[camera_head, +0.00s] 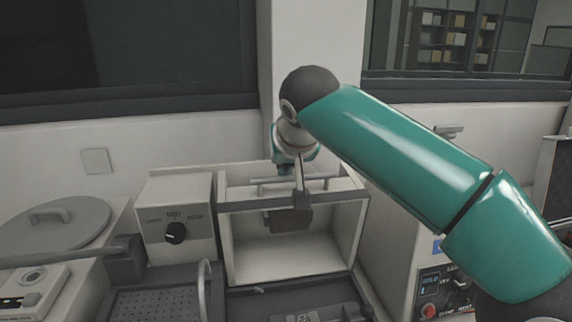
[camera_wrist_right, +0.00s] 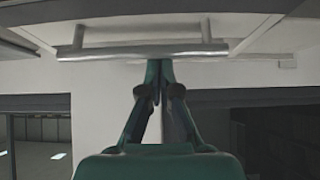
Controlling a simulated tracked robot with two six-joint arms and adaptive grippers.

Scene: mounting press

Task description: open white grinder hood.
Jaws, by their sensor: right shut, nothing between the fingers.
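The white grinder hood (camera_head: 228,245) is the box in the middle of the head view. Its inside shows through the front; I cannot tell whether a clear panel covers it. A metal bar handle (camera_head: 262,181) runs across its top. The handle also shows in the right wrist view (camera_wrist_right: 110,52), near the top of the picture. My right gripper (camera_wrist_right: 160,68) is shut and empty, its fingertips close to the middle of the handle; I cannot tell if they touch. In the head view its fingers are largely hidden at the top of the hood. My left gripper is out of view.
A control box with a black knob (camera_head: 175,233) stands left of the hood. A round grey lid (camera_head: 65,225) is farther left. A machine with a red button (camera_head: 430,311) stands at right. The wall (camera_head: 150,140) rises close behind.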

